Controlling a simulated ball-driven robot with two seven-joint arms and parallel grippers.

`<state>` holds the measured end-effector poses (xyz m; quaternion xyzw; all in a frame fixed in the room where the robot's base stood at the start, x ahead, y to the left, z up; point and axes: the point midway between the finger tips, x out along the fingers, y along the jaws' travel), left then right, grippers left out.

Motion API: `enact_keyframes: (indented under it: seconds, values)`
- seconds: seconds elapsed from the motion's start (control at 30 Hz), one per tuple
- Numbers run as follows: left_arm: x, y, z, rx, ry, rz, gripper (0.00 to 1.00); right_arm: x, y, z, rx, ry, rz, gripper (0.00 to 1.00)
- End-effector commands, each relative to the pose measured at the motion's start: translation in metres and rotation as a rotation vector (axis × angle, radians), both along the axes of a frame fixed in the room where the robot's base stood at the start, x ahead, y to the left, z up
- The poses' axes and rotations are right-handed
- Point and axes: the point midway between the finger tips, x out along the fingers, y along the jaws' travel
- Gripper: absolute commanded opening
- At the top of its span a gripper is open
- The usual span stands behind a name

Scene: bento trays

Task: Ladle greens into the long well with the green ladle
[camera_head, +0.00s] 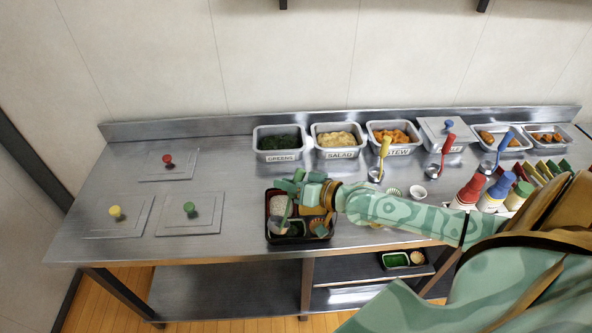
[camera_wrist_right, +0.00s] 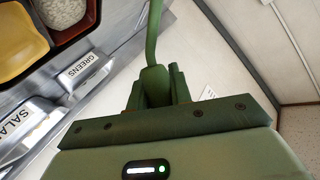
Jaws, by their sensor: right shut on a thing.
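The green ladle's handle (camera_head: 287,210) slants down from my right gripper (camera_head: 300,187) over the dark bento tray (camera_head: 268,238). In the right wrist view, my gripper (camera_wrist_right: 158,88) is shut on the ladle's handle (camera_wrist_right: 154,35). The ladle's bowl seems to be low over the front left of the tray; whether it touches is unclear. The tray holds white rice (camera_head: 278,204), and dark greens (camera_head: 296,228) show in a front well. The greens pan (camera_head: 279,156), labelled GREENS, stands behind the tray. My left gripper is not in view.
Salad (camera_head: 340,140) and stew (camera_head: 393,137) pans stand right of the greens. A yellow-handled ladle (camera_head: 384,150) and squeeze bottles (camera_head: 470,190) are to the right. Lids with red (camera_head: 167,159), yellow (camera_head: 115,212) and green (camera_head: 190,208) knobs lie left. Bare steel separates them from the tray.

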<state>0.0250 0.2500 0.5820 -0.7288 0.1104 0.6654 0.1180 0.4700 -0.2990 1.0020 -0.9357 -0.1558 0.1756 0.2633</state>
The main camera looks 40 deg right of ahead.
Motion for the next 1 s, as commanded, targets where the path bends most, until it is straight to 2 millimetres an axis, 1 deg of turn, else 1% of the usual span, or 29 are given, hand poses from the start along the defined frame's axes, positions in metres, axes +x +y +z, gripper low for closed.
enact_keyframes:
  seconds: [0.03, 0.17, 0.37, 0.57, 0.6, 0.7, 0.8, 1.0]
  values:
    - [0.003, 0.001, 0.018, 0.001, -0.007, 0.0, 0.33, -0.001, 0.005, 0.013, -0.026, -0.01, -0.002, 0.0]
    - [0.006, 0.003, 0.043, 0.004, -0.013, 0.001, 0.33, -0.004, 0.016, 0.02, -0.135, -0.034, -0.003, 0.0]
    - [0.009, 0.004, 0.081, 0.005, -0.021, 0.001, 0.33, -0.008, 0.034, 0.023, -0.309, -0.075, -0.003, 0.0]
    - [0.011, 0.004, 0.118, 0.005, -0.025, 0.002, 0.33, -0.014, 0.061, 0.029, -0.543, -0.13, -0.005, 0.0]
    - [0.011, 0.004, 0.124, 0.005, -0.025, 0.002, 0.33, -0.014, 0.06, 0.034, -0.569, -0.136, -0.003, 0.0]
    - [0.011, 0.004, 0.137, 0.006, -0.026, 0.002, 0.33, -0.014, 0.059, 0.045, -0.568, -0.137, 0.0, 0.0]
    - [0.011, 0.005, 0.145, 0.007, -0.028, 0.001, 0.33, -0.014, 0.059, 0.052, -0.566, -0.136, 0.0, 0.0]
    - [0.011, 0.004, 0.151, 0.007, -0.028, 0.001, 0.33, -0.014, 0.059, 0.056, -0.563, -0.135, 0.0, 0.0]
